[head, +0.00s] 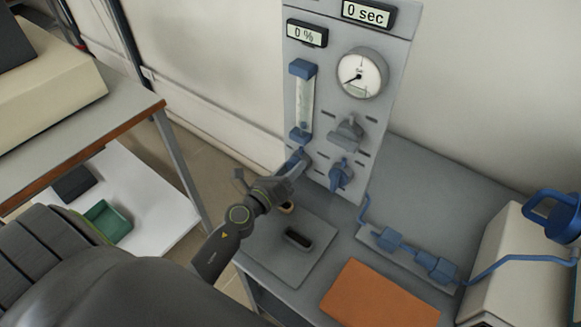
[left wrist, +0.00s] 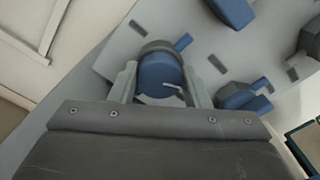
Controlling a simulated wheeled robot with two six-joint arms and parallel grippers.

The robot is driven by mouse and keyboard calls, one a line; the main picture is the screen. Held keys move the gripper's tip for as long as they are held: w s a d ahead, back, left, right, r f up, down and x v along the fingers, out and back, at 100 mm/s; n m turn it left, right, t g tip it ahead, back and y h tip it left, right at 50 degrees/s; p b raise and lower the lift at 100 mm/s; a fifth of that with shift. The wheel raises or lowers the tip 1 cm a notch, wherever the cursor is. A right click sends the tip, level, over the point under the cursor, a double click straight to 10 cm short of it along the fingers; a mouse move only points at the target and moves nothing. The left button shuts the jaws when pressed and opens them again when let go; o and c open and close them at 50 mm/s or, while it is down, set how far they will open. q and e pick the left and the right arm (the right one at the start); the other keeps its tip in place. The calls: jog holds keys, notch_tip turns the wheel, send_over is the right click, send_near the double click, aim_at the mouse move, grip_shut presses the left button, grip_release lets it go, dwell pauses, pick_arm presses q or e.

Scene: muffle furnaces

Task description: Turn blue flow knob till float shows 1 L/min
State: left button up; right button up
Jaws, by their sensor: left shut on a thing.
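The grey panel (head: 318,60) stands upright on the bench. The flow tube (head: 305,101) is a clear column with blue end caps on its left side; I cannot make out the float's position. The blue flow knob (head: 299,157) is below the tube, partly hidden by my gripper. My left gripper (head: 290,176) reaches it from the lower left. In the left wrist view the blue knob (left wrist: 158,75) sits between the two fingers of my left gripper (left wrist: 160,88), which is shut on it. My right gripper does not show.
An orange mat (head: 378,296) and blue piping (head: 415,259) occupy the bench.

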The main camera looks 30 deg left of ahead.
pick_arm(q)
jog(key=shift+n, duration=0.6)
jog(key=o, duration=1)
jog(key=shift+s+a+f, duration=0.1)
jog(key=shift+s, duration=0.45)
jog(key=s+b, duration=0.1)
jog(key=s, duration=0.4)
jog(key=s+a+b, duration=0.1)
jog(key=s+b, duration=0.1)
jog(key=s, duration=0.3)
jog(key=s+a+b, duration=0.1)
jog(key=s+b, duration=0.1)
jog(key=s, duration=0.3)
jog(key=shift+f, duration=0.15)
jog(key=shift+s+a+r+b, duration=0.1)
jog(key=shift+s+r+b, duration=0.1)
jog(key=shift+s, duration=0.15)
jog(key=shift+s+a+r+b, duration=0.1)
jog(key=shift+s+b, duration=0.1)
jog(key=shift+s, duration=0.1)
